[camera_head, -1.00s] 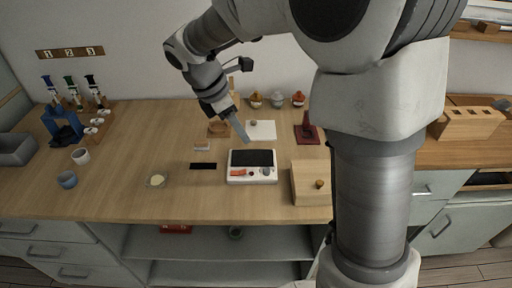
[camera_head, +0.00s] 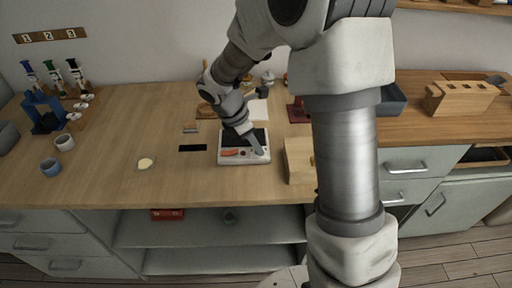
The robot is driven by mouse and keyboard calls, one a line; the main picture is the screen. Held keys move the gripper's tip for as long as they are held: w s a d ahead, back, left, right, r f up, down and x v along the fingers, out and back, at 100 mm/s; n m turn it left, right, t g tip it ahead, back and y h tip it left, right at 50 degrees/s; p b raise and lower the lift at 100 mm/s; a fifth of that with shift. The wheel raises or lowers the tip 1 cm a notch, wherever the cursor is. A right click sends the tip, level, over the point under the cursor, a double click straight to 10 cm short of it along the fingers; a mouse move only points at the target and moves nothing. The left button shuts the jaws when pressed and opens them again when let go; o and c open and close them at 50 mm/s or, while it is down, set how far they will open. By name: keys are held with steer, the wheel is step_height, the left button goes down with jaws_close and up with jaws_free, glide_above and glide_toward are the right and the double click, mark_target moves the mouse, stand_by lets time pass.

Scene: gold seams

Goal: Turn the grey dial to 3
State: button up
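A white device (camera_head: 232,160) with a dark screen (camera_head: 229,138) sits on the wooden worktop. Its front panel carries a red-orange part (camera_head: 229,153) and a small dark knob (camera_head: 243,153). My gripper (camera_head: 259,151) points down over the right part of that panel, at or just above it. The grey dial is not clearly visible; the gripper covers the place at the panel's right. I cannot tell whether the gripper touches the dial or whether its fingers are apart. Dial markings are too small to read.
A wooden box (camera_head: 299,163) stands close to the right of the device. My arm hides part of the worktop at right.

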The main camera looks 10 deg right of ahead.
steer(key=shift+d+f, duration=0.15)
steer(key=shift+f, duration=0.3)
jaws_close()
